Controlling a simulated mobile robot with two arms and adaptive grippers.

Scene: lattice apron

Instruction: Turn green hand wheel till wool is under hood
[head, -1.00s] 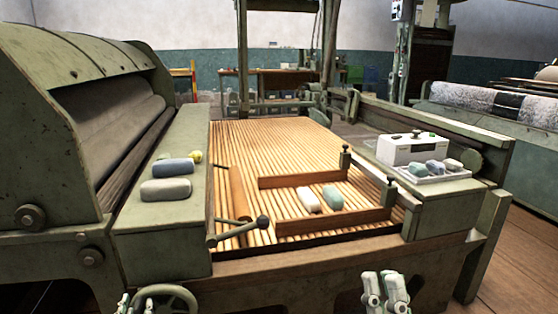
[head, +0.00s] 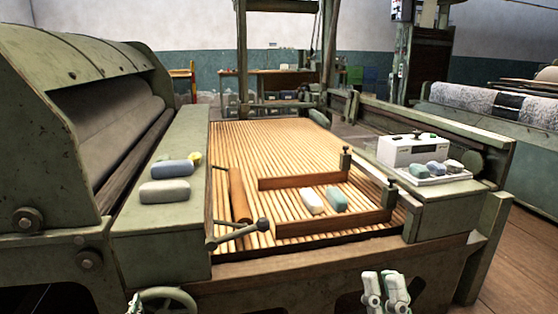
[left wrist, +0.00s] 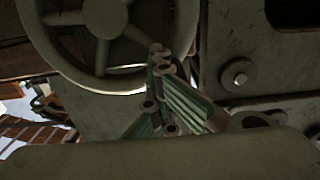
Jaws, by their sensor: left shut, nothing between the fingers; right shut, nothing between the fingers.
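The green hand wheel (head: 168,293) is at the bottom left of the head view, cut by the frame edge. In the left wrist view its rim and spokes (left wrist: 72,68) fill the upper left. My left gripper (head: 135,303) is shut and empty, at the wheel's left. In the left wrist view its fingertips (left wrist: 160,55) overlap the lower right rim; contact cannot be told. My right gripper (head: 385,290) is shut and empty, in front of the machine. White wool (head: 312,201) and teal wool (head: 335,199) lie on the slatted bed, clear of the green hood (head: 95,52) at left.
Two wooden rails (head: 335,222) flank the wool. A wooden roller (head: 238,195) and a knobbed lever (head: 263,224) stand between wool and ledge. More pieces (head: 165,190) lie on the ledge (head: 160,226). A white device (head: 400,150) and filled tray (head: 440,179) stand at right.

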